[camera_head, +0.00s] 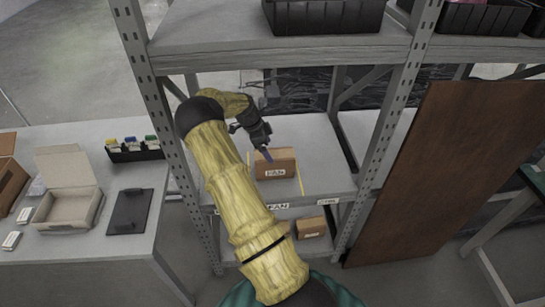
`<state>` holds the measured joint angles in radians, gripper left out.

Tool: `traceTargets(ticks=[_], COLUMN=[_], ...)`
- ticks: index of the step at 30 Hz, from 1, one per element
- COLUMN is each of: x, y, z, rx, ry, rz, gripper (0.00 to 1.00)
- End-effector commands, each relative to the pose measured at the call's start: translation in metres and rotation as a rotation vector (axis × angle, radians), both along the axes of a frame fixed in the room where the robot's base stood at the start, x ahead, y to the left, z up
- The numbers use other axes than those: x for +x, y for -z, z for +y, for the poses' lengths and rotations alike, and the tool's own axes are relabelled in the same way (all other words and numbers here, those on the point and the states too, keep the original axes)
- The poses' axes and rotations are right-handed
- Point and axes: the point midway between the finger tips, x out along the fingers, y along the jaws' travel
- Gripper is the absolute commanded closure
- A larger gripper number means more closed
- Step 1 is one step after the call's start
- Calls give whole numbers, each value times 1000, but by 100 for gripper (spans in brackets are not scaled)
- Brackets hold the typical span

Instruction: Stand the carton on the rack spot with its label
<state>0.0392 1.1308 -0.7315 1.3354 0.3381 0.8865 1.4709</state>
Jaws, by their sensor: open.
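The carton (285,165) is a small brown box with a white label on its front that seems to read "FAN". It stands upright on the middle shelf of the rack (318,163), between yellow marking lines (301,178). A shelf-edge label (277,206) below it also reads "FAN". My gripper (264,150) is at the carton's upper left, with a finger close to its top edge. It is open; whether it touches the carton I cannot tell. My yellow arm hides the shelf's left part.
Black bins (325,16) stand on the upper shelf. More cartons (311,227) sit on the lower shelf. A grey table (150,178) at left holds an open box (68,208) and a black plate (129,212). A brown board (440,165) leans at right. Rack posts flank the shelf.

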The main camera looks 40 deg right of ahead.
Motion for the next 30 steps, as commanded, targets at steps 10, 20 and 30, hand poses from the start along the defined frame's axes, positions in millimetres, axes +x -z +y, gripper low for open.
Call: traceTargets(ticks=[10,20,30], x=[8,8,4], y=[-36,-36,-40], z=[12,12,17], rx=[-1,-1,21], ry=[1,1,-29], rz=[0,0,0], gripper=[11,11,11])
